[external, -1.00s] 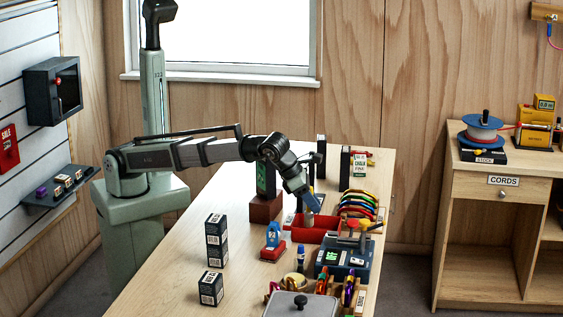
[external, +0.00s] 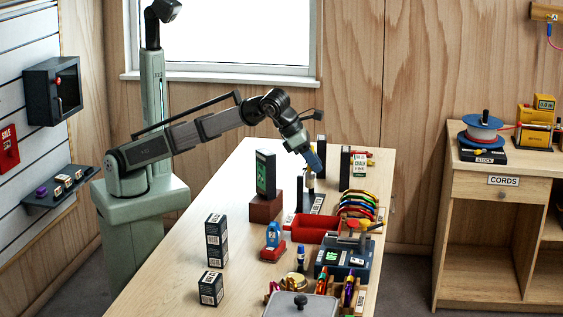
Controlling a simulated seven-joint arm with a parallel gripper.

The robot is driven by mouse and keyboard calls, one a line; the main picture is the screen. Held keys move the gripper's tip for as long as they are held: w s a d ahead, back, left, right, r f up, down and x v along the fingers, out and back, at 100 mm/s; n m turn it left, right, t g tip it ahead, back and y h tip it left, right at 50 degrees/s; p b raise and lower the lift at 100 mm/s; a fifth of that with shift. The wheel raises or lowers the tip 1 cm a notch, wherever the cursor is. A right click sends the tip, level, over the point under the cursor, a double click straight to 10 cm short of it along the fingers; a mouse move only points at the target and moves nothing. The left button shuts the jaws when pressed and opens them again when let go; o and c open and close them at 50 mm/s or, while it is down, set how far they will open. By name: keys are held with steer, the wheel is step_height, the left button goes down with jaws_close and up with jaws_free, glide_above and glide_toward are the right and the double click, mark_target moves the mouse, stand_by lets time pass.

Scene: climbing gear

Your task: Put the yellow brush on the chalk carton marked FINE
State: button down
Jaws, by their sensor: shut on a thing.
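My gripper (external: 310,174) points down above the table, behind the red tray (external: 314,232). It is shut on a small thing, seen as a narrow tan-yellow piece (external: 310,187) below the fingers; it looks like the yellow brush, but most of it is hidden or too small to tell. A tall dark carton (external: 345,168) stands at the far end. Another dark carton with a green face (external: 266,174) stands on a brown block (external: 265,207), left of my gripper.
A black, L-shaped stand (external: 313,203) is below my gripper. A rack of coloured carabiners (external: 358,206) stands to the right. Nearer are a dark machine (external: 342,262), a blue and red item (external: 273,241) and dark boxes (external: 216,240). The table's left side is mostly bare.

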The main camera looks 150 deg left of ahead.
step_height(320, 180, up, 5)
steer(key=shift+w+r, duration=0.1)
steer(key=s+a+n+g, duration=0.15)
steer(key=s+a, duration=0.25)
steer(key=a, duration=0.4)
steer(key=s+a+n+g+y, duration=0.15)
steer(key=s+a, duration=0.25)
steer(key=a, duration=0.4)
steer(key=s+a+n+h, duration=0.1)
steer(key=s+a+n, duration=0.25)
steer(key=a, duration=0.45)
steer(key=s+a+n+g, duration=0.3)
steer(key=s+a+n, duration=0.2)
steer(key=s+a, duration=1.5)
steer(key=shift+w+f, duration=0.2)
steer(key=shift+f, duration=3.55)
steer(key=shift+w+f, duration=0.15)
steer(key=shift+f, duration=3.55)
steer(key=shift+f, duration=0.1)
steer(key=c, duration=0.9)
jaws_free()
